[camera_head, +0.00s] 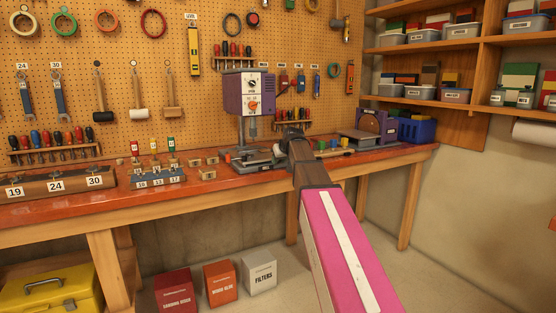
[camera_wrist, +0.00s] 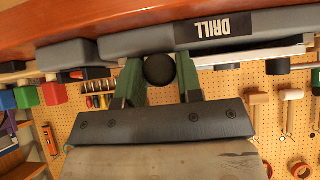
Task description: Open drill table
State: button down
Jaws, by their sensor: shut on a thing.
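The purple drill press (camera_head: 248,92) stands on the workbench in the head view, with its grey base and table (camera_head: 250,162) below. In the wrist view a grey plate (camera_wrist: 120,44) with a black DRILL label (camera_wrist: 213,26) crosses the upper part, with a round black knob (camera_wrist: 160,69) at its edge. My gripper (camera_wrist: 159,77) is shut on the knob, one green finger on each side. In the head view my arm hides the gripper tips and the knob. How far the table is open cannot be told.
The red-brown bench top (camera_head: 60,210) holds a block of numbered sockets (camera_head: 158,178) at left. A purple machine (camera_head: 376,127) and a blue bin (camera_head: 417,130) stand at right. Tools hang on the pegboard (camera_head: 130,30) behind. The floor at front right is clear.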

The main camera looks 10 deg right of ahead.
jog(key=s+d, duration=0.3)
jog(key=s, duration=0.8)
jog(key=shift+s+d, duration=0.4)
jog(key=c, duration=0.8)
grip_release()
jog(key=v, duration=1.1)
jog(key=s+a+f+m+g+h, duration=0.1)
jog(key=s+f, duration=0.4)
jog(key=f, duration=1)
jog(key=s+a+f+m+g+h, duration=0.1)
jog(key=s+a+f+g, duration=0.2)
jog(key=f, duration=1.3)
jog(key=s+a+f+m+g, duration=0.1)
jog(key=s+f+g, duration=0.3)
jog(key=s+f, duration=0.5)
jog(key=shift+a+f+m+g+h, duration=0.15)
jog(key=shift+a+f, duration=0.15)
jog(key=shift+f, duration=0.9)
jog(key=shift+a+f+m+g+h, duration=0.1)
jog(key=shift+a+f, duration=0.15)
jog(key=shift+f, duration=0.95)
jog(key=shift+a+f+m+g+h, duration=0.15)
jog(key=shift+a+f, duration=0.15)
jog(key=shift+f, duration=0.85)
